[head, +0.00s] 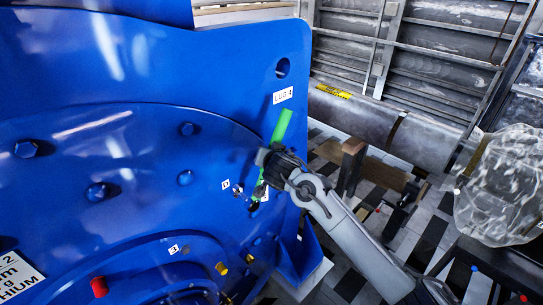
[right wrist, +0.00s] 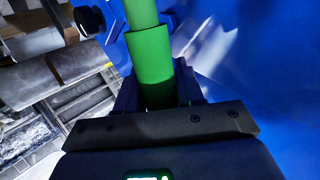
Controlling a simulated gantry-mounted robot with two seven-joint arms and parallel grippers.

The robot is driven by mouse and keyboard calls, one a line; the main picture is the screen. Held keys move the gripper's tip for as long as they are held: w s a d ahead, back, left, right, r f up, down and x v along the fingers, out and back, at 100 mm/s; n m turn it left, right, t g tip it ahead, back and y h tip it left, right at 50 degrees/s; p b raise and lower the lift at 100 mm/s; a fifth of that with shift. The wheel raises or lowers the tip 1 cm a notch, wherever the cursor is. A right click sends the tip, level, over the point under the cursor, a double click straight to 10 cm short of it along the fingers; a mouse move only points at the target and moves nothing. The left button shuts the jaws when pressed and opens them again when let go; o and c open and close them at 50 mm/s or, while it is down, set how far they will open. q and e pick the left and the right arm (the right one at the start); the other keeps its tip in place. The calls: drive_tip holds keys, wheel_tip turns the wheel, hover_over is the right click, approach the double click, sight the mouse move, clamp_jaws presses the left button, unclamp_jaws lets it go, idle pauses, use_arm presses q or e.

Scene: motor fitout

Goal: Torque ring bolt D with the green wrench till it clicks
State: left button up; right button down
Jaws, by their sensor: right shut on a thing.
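The green wrench (head: 282,126) stands steeply slanted in front of the blue motor face, its upper end below the LUG 4 label. My right gripper (head: 266,162) is shut on its handle; the right wrist view shows the green handle (right wrist: 151,60) between the fingers. The wrench's lower end is near the D label (head: 226,184) and a small shiny bolt (head: 237,189) beside it, which I take for ring bolt D. I cannot tell whether the wrench head is seated on a bolt. My left gripper is not in view.
The blue motor housing (head: 90,150) carries several blue bolts, a red cap (head: 99,287) and a yellow one (head: 221,268). A wooden beam (head: 380,170) and a plastic-wrapped object (head: 500,185) are to the right. A dark bolt-like part (right wrist: 88,18) shows in the right wrist view.

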drive_tip(key=shift+w+r, duration=0.1)
drive_tip(key=shift+r, duration=0.05)
drive_tip(key=w+d+f+g+p, duration=0.1)
drive_tip(key=p, duration=0.2)
drive_tip(key=shift+w+d+f+m+y, duration=0.1)
drive_tip(key=shift+f+m+y, duration=0.05)
drive_tip(key=shift+m+y, duration=0.25)
idle(0.3)
idle(0.5)
drive_tip(key=shift+w+d+f+m+g+y+p, duration=0.35)
drive_tip(key=shift+w+d+f+g+p, duration=0.2)
drive_tip(key=shift+f+p, duration=0.35)
